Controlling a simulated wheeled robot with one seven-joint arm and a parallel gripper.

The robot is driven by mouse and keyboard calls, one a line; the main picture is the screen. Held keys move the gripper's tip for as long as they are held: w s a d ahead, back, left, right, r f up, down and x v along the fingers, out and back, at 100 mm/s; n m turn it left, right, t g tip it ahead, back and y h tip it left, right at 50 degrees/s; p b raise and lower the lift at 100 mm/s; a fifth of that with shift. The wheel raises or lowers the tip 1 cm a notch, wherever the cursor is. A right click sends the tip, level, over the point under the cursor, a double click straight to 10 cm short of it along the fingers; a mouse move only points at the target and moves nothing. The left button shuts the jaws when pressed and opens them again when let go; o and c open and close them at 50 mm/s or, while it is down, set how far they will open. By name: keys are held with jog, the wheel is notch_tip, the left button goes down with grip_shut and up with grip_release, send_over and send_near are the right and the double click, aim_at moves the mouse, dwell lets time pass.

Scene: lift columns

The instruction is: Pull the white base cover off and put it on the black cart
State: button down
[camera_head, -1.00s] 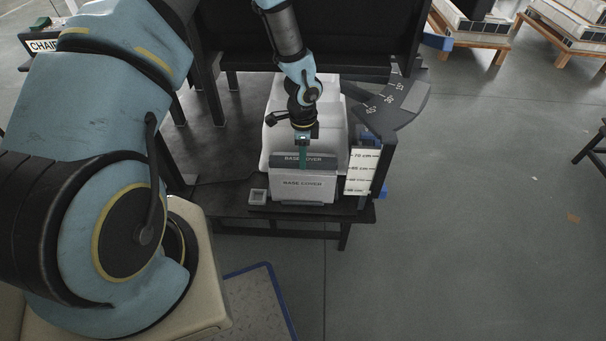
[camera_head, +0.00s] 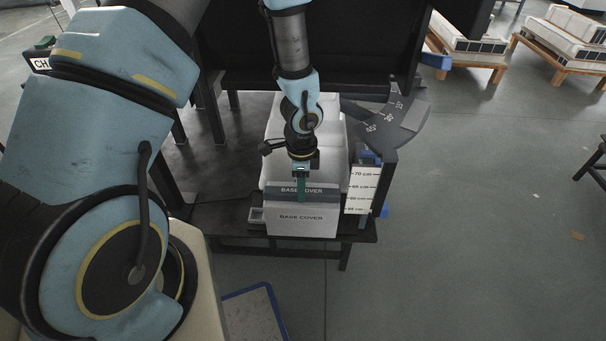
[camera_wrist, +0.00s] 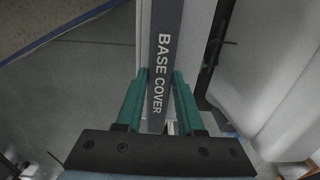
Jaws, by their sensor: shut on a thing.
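The white base cover (camera_head: 302,224) stands at the front of the dark bench, its front panel lettered BASE COVER. A dark grey lettered strip (camera_head: 325,191) runs along its top. My gripper (camera_head: 302,194) reaches down from above and is shut on this strip near its middle. In the wrist view the green fingers of my gripper (camera_wrist: 157,100) lie on both sides of the grey strip (camera_wrist: 161,60). A white rounded body (camera_head: 333,155) stands behind the cover, partly hidden by my arm. I cannot identify the black cart with certainty.
A dark bench (camera_head: 232,180) holds the white unit. A blue-rimmed platform (camera_head: 250,315) lies in front.

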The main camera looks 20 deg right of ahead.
jog(key=s+a+b, duration=0.1)
jog(key=s+a, duration=0.3)
jog(key=s, duration=0.5)
jog(key=shift+a+r+b, duration=0.15)
jog(key=shift+b, duration=0.15)
jog(key=shift+r+p, duration=0.5)
jog(key=shift+r, duration=0.05)
notch_tip(320, 180, up, 7)
jog(key=p, duration=0.6)
jog(key=shift+r+p, duration=0.2)
jog(key=shift+p, duration=0.1)
dwell(0.6)
